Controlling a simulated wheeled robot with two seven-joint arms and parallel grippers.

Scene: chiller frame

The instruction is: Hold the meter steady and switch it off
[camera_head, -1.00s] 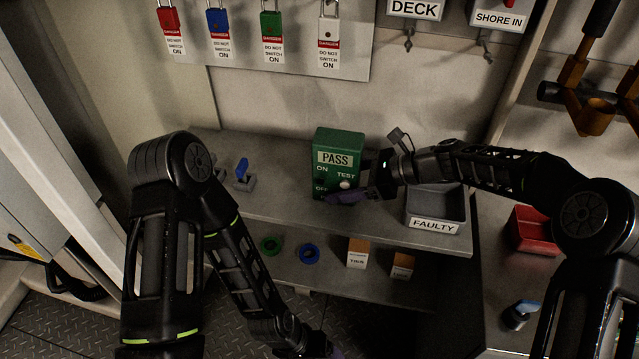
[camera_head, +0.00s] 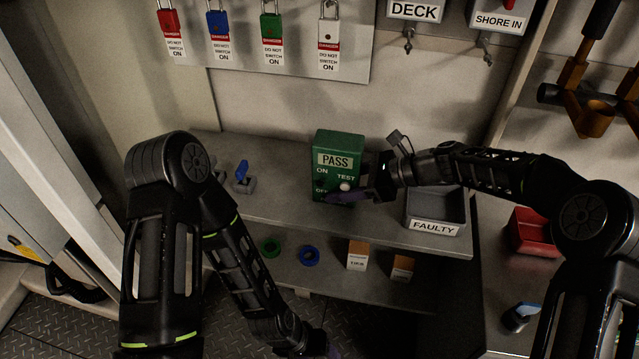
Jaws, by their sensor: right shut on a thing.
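The green meter (camera_head: 338,150) stands upright on the upper grey shelf, with a PASS window and the words ON, TEST and OFF on its front. A pale round button shows by TEST. My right gripper (camera_head: 345,196) reaches in from the right, with its purple finger across the meter's lower front. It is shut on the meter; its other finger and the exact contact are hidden. My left gripper (camera_head: 331,351) is low at the bottom edge, away from the meter and mostly cut off, so its opening does not show.
A grey FAULTY bin (camera_head: 434,225) sits right of the meter. Blue-handled fittings (camera_head: 243,178) lie to its left. The lower shelf holds a green ring (camera_head: 271,247), a blue ring (camera_head: 309,256) and two small boxes (camera_head: 357,256). Padlocks with tags (camera_head: 271,40) hang above.

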